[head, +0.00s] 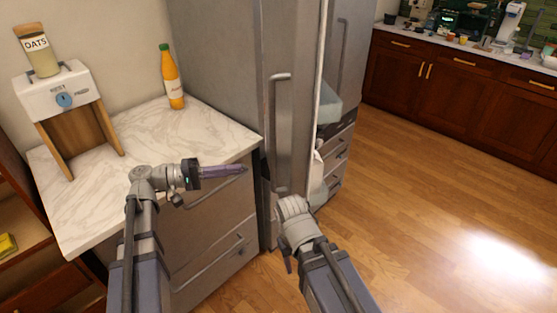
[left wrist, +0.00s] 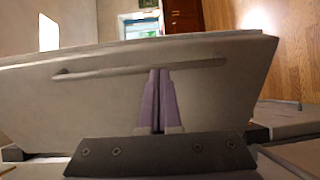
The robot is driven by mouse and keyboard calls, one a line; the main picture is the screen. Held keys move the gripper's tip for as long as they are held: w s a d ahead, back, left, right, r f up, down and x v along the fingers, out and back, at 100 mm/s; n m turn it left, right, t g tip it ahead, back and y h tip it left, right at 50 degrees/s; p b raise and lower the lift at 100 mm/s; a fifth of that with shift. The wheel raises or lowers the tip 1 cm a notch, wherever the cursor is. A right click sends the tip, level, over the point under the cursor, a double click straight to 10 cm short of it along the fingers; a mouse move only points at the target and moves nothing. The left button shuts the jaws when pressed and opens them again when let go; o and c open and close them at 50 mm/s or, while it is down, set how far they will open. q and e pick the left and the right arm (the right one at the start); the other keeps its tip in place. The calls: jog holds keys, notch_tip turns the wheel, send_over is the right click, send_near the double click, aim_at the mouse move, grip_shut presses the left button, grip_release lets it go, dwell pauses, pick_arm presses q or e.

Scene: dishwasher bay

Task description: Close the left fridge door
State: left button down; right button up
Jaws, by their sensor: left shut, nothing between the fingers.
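The left fridge door (head: 296,90) is a tall steel panel with a vertical bar handle (head: 280,135). It stands ajar, swung out from the fridge, and the interior shows past its free edge. My left gripper (head: 242,169) has purple fingers, shut and empty, pointing right at the door from over the counter's front edge. In the left wrist view the fingers (left wrist: 157,78) are together in front of the door panel (left wrist: 105,100) and overlap its handle; I cannot tell whether they touch. My right arm's wrist is low in front of the door, with its fingers hidden.
A marble counter (head: 80,215) with drawers stands left of the fridge, holding an orange bottle (head: 171,80) and a white-fronted dispenser (head: 62,95) with an oats jar. The right fridge door (head: 350,60) is behind. Wood floor (head: 430,200) is clear to the right.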

aim_at(290, 157)
pick_arm(q)
jog(key=shift+h, duration=0.3)
jog(key=x, duration=0.8)
jog(key=r+x, duration=0.1)
jog(key=x, duration=0.4)
jog(key=shift+w, duration=0.35)
jog(key=shift+d, duration=0.15)
